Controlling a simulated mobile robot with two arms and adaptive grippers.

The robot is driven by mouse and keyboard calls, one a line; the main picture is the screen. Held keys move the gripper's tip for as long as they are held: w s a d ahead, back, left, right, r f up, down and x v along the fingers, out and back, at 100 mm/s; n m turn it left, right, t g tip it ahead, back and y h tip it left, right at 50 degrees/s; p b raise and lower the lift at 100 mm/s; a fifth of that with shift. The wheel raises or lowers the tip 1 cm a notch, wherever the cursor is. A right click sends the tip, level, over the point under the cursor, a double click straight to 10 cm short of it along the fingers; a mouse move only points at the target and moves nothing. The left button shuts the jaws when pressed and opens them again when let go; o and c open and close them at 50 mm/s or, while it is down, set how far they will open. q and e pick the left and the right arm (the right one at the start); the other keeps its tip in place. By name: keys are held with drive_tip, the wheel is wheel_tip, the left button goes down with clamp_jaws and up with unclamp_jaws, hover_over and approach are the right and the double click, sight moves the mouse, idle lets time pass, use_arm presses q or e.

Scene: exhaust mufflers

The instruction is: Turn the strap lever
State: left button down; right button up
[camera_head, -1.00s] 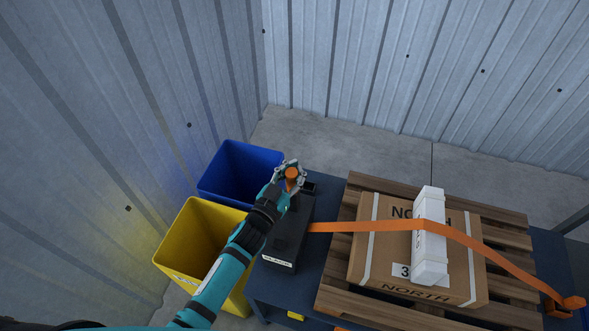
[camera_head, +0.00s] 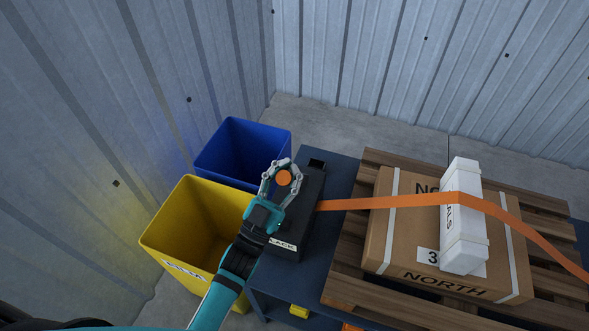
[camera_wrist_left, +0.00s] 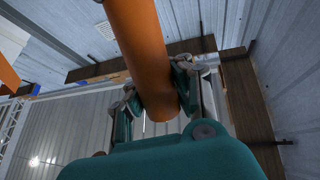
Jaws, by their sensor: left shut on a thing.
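The strap lever's orange handle (camera_head: 284,178) shows as a round end in the head view, beside the black ratchet housing (camera_head: 306,208). In the left wrist view the handle is a thick orange cylinder (camera_wrist_left: 143,50) reaching down between the fingers. My left gripper (camera_head: 284,176) is shut on this handle, with a finger on each side. The orange strap (camera_head: 385,202) runs from the housing to the right, over a white block (camera_head: 463,225) on the cardboard box (camera_head: 400,230). The lever's lower part is hidden by the gripper. My right gripper is not in view.
A blue bin (camera_head: 235,140) and a yellow bin (camera_head: 180,225) stand left of the dark blue table (camera_head: 340,170). The box sits on a wooden pallet (camera_head: 345,285). Corrugated metal walls (camera_head: 120,110) close in the left and back.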

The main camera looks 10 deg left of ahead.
use_arm(q)
drive_tip(key=shift+s+a+f+h+b, duration=0.3)
drive_tip(key=shift+s+f+b, duration=0.2)
drive_tip(key=shift+b, duration=0.25)
drive_tip(key=c, duration=1.1)
unclamp_jaws()
drive_tip(key=shift+a+t, duration=0.1)
drive_tip(key=shift+t, duration=0.2)
drive_tip(key=shift+o, duration=0.6)
drive_tip(key=shift+r, duration=0.1)
drive_tip(key=shift+s, duration=0.1)
drive_tip(key=v, duration=1.2)
